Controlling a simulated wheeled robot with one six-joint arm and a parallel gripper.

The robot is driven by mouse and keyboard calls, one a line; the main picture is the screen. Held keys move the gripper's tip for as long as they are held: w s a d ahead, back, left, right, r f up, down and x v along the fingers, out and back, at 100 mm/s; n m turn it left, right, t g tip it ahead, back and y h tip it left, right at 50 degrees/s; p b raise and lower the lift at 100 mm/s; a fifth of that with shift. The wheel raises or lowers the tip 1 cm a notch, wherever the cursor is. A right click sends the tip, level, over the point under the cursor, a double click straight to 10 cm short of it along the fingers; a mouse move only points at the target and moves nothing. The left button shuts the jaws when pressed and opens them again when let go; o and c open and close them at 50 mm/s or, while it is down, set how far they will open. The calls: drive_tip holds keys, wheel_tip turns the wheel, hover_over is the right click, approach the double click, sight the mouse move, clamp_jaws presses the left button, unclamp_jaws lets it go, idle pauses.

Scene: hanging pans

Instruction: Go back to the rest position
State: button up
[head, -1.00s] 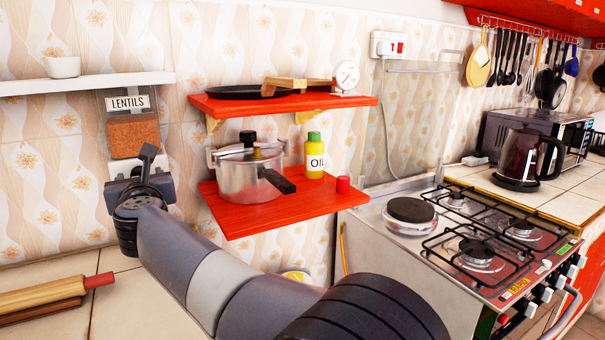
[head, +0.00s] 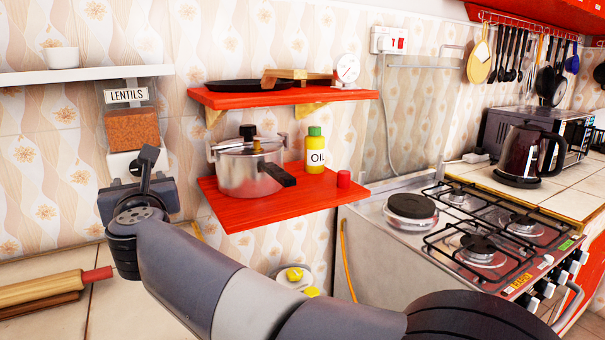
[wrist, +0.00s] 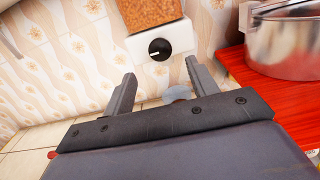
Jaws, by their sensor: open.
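My gripper (wrist: 160,68) is open, with nothing between its two dark fingers in the wrist view. In the head view my gripper (head: 147,172) is in front of and just below the lentils dispenser, partly hidden by my own wrist. The lentils dispenser (head: 131,128) is a clear box labelled LENTILS with orange lentils inside and a white base. In the wrist view its white base with a black knob (wrist: 161,47) is just beyond the fingertips. The fingers look apart from it, though the exact gap is hard to tell.
A red lower shelf (head: 240,212) holds a pressure cooker (head: 248,170) and an oil bottle (head: 315,152). A red upper shelf (head: 230,99) holds a pan. A rolling pin (head: 45,292) lies on the left counter. A gas stove (head: 470,235) stands at the right.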

sight(138, 169)
drive_tip(key=p+x, duration=0.1)
drive_tip(key=x, duration=0.5)
drive_tip(key=shift+w+a+r, duration=0.15)
drive_tip(key=shift+w, duration=0.25)
drive_tip(key=shift+a+r+n+p, duration=0.1)
drive_tip(key=shift+n+p, duration=0.5)
drive_tip(key=shift+p, duration=0.1)
drive_tip(key=n+p, duration=0.1)
drive_tip(key=n, duration=0.1)
drive_tip(key=shift+n, duration=0.3)
drive_tip(key=n+p, duration=0.1)
drive_tip(key=n, duration=0.2)
drive_tip(key=shift+p, duration=0.35)
drive_tip(key=n+p, duration=0.2)
drive_tip(key=n, duration=0.2)
drive_tip(key=n+p, duration=0.3)
drive_tip(key=n, duration=0.1)
drive_tip(key=n+p, duration=0.2)
drive_tip(key=n, duration=0.1)
drive_tip(key=n+p, duration=0.2)
drive_tip(key=shift+n, duration=0.4)
drive_tip(key=shift+f, duration=0.2)
